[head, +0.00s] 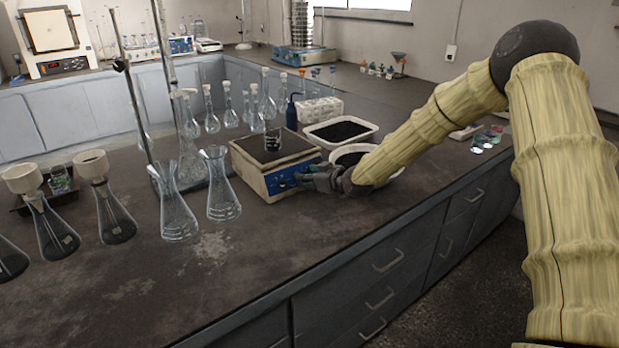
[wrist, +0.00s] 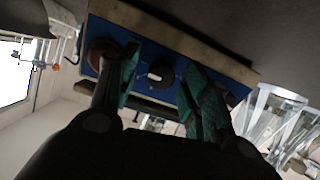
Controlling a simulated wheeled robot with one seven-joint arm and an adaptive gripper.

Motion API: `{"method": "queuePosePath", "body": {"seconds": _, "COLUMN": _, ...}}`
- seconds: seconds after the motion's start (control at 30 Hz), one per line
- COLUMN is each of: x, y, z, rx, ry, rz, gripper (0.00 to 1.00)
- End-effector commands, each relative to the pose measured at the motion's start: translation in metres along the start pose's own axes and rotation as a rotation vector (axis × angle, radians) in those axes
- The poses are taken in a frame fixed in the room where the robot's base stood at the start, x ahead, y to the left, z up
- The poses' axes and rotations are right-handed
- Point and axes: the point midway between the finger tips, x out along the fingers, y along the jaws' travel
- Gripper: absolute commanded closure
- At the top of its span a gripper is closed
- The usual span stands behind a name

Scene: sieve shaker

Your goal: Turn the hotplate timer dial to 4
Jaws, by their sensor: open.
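The hotplate (head: 245,170) stands on the dark bench with its blue front panel facing the front right. In the wrist view the blue panel (wrist: 175,62) appears tilted, with a dark round dial with a white mark (wrist: 160,76) near its middle. My gripper (head: 304,178) is at the panel's front, its arm coming from the right. In the wrist view its green-padded fingers (wrist: 162,85) are open, one on each side of this dial. I cannot tell whether they touch it. The dial's numbers are not readable. A reddish round knob (wrist: 98,52) shows beside the left finger.
A beaker (head: 272,139) stands on the hotplate. Flasks (head: 222,190) stand close to its left. A white tray of dark material (head: 368,128) and a white bowl (head: 340,151) are behind and right of my gripper. The bench front is clear.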

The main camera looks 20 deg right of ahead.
Motion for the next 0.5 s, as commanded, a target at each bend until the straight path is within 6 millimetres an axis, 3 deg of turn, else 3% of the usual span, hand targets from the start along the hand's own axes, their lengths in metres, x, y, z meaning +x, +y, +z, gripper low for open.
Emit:
{"method": "queuePosePath", "body": {"seconds": 0.23, "x": -0.015, "y": 0.001, "z": 0.0, "rx": 0.0, "ry": 0.0, "rz": 0.0, "gripper": 0.52}}
{"method": "queuePosePath", "body": {"seconds": 0.5, "x": -0.056, "y": 0.001, "z": -0.001, "rx": 0.0, "ry": 0.001, "rz": 0.0, "gripper": 0.52}}
